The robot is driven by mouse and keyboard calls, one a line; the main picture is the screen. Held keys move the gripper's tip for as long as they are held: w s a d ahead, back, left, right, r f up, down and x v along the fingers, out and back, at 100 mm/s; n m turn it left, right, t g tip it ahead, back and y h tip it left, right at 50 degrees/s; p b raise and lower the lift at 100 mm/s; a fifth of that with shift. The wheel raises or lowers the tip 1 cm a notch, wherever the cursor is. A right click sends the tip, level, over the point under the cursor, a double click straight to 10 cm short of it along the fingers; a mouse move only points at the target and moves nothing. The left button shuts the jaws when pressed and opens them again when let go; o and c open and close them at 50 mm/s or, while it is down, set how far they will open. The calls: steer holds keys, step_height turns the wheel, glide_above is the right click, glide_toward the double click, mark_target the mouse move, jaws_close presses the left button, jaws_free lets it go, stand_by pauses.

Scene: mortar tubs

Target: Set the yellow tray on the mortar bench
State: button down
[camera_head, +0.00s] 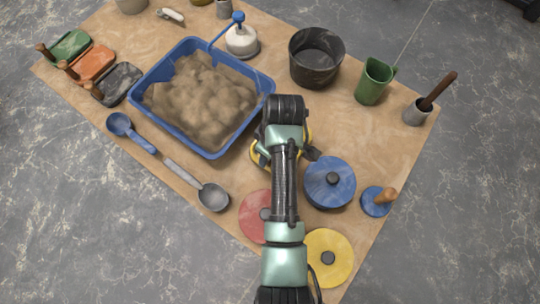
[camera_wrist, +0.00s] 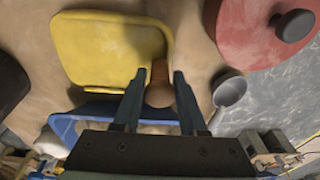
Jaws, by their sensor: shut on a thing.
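The yellow tray (camera_wrist: 105,48) has rounded corners and a short brown wooden handle (camera_wrist: 158,90). My gripper (camera_wrist: 157,76) is shut on this handle, its two dark fingers on either side of it. In the head view, my arm hides most of the tray, and only thin yellow edges (camera_head: 257,158) show beside the wrist. The mortar bench (camera_head: 385,135) is the tan surface under everything. The tray is over the bench, between the blue tub and the blue lid. I cannot tell whether it touches the surface.
The blue tub of mortar (camera_head: 200,145) stands left of my gripper. A black bucket (camera_head: 316,75) is beyond it. A blue lid (camera_head: 330,183), red lid (camera_head: 254,215) and yellow lid (camera_head: 335,245) lie nearer. Ladles (camera_head: 213,197) lie left. Bench around the green jug (camera_head: 374,82) is partly clear.

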step_height(320, 180, down, 3)
steer(key=shift+s+f, duration=0.1)
steer(key=shift+s, duration=0.05)
steer(key=shift+f, duration=0.35)
steer(key=shift+c, duration=2.2)
jaws_free()
